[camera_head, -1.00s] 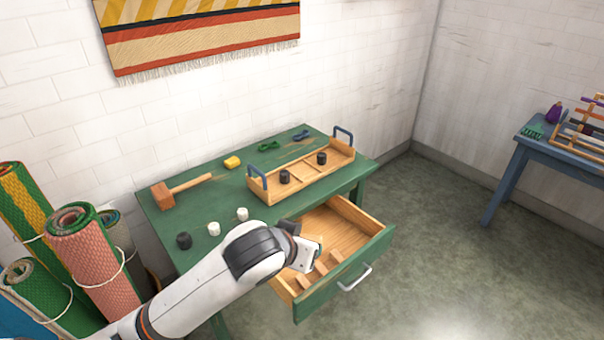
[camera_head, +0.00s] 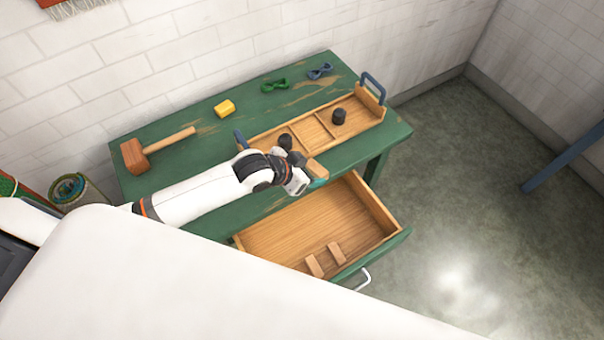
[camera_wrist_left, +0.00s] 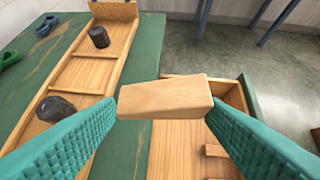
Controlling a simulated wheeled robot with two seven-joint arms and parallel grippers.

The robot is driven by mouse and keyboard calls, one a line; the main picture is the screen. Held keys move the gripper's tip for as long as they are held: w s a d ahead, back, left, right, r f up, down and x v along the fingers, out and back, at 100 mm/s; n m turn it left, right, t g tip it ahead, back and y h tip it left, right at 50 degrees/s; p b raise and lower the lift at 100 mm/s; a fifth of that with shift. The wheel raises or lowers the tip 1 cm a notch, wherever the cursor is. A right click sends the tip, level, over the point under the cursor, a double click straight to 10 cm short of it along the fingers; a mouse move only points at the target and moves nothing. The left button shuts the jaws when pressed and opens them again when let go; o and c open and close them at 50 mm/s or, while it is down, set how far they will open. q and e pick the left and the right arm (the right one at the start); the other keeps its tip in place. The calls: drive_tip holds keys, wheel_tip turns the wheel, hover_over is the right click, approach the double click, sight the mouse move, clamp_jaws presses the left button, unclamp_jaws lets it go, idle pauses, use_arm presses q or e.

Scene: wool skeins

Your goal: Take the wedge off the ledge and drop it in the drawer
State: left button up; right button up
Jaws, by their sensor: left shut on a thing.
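The wedge (camera_wrist_left: 165,98), a pale wooden block, is held between the teal fingers of my left gripper (camera_wrist_left: 165,108) in the left wrist view. In the head view the wedge (camera_head: 317,169) and my left gripper (camera_head: 308,178) are above the table's front edge, beside the wooden tray and behind the drawer. The open drawer (camera_head: 391,245) has a green front and a wooden inside. Two small wooden pieces (camera_head: 314,266) lie near its front. I cannot tell which part is the ledge. My right gripper is not in view.
The green table (camera_head: 200,152) carries a mallet (camera_head: 134,155), a yellow block (camera_head: 225,108), green (camera_head: 275,85) and blue (camera_head: 320,71) skeins, and a wooden tray (camera_head: 372,119) with blue handles and dark cylinders (camera_head: 339,117). The drawer's middle is clear.

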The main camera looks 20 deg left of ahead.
use_arm(q)
wheel_tip(320, 180, down, 10)
drive_tip(key=s+m+b, duration=0.1)
drive_tip(key=s+b, duration=0.1)
drive_tip(key=b, duration=0.3)
drive_tip(key=shift+s+a+f+h, duration=0.2)
drive_tip(key=shift+s+a+h, duration=0.15)
drive_tip(key=shift+a+h, duration=0.1)
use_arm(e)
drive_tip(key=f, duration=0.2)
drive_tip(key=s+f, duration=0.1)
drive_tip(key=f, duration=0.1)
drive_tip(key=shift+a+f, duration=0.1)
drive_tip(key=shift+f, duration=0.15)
use_arm(q)
drive_tip(key=o, duration=1)
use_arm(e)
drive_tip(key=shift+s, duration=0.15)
use_arm(q)
drive_tip(key=shift+o, duration=0.2)
drive_tip(key=v, duration=1.2)
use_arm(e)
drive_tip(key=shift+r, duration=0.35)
use_arm(q)
drive_tip(key=shift+w+r, duration=0.1)
drive_tip(key=shift+r, duration=0.05)
